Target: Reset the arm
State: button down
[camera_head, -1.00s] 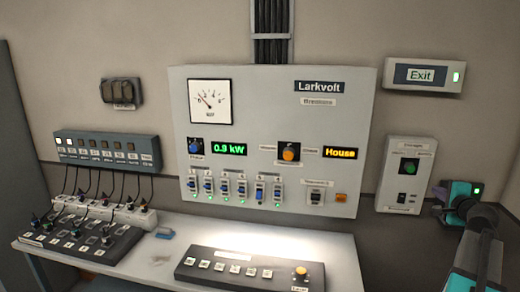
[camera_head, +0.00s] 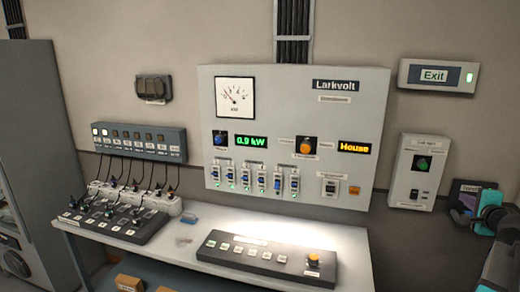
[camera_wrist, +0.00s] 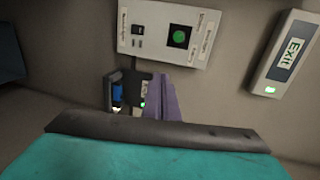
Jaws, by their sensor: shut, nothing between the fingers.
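My arm (camera_head: 497,222), teal and dark, shows at the right edge of the head view, near the lower right of the wall. My gripper (camera_wrist: 166,98) shows in the wrist view beyond the teal wrist and its dark bar. It is shut and empty. A small dark box (camera_head: 464,194) is on the wall beside the arm in the head view; in the wrist view (camera_wrist: 140,100) it is partly hidden behind the gripper and shows a green light. The gripper's tips cannot be made out in the head view.
The Larkvolt panel (camera_head: 293,90) fills the wall's middle. A green-button panel (camera_head: 420,170) and an Exit sign (camera_head: 437,75) are above the arm. A bench (camera_head: 350,270) carries a fader desk (camera_head: 110,218) and a button box (camera_head: 265,262). A grey cabinet (camera_head: 35,120) stands left.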

jog(key=w+a+f+n+g+y, duration=0.2)
jog(key=w+a+f+n+y, duration=0.15)
jog(key=a+f, duration=0.75)
jog(key=w+a+f+n+g+y, duration=0.2)
jog(key=w+a+f+n, duration=0.25)
jog(key=a+f, duration=0.6)
jog(key=s+a+f+n+g, duration=0.35)
jog(key=a+f, duration=0.35)
jog(key=a, duration=0.3)
jog(key=s+a+f+n+g+y, duration=0.15)
jog(key=s+a+f+n, duration=0.25)
jog(key=a+f, duration=0.5)
jog(key=s+a+f+n+g, duration=0.35)
jog(key=a+f, duration=0.25)
jog(key=a, duration=0.6)
jog(key=s+a+f+n+g+h, duration=0.1)
jog(key=s+a+f+n+g, duration=0.15)
jog(key=s+a+f, duration=0.35)
jog(key=s+d+f+g+b, duration=0.1)
jog(key=s+f+g+b, duration=0.4)
jog(key=s+f, duration=2.1)
jog(key=n+b, duration=0.1)
jog(key=b, duration=0.4)
jog(key=shift+s, duration=0.4)
jog(key=shift+d, duration=0.15)
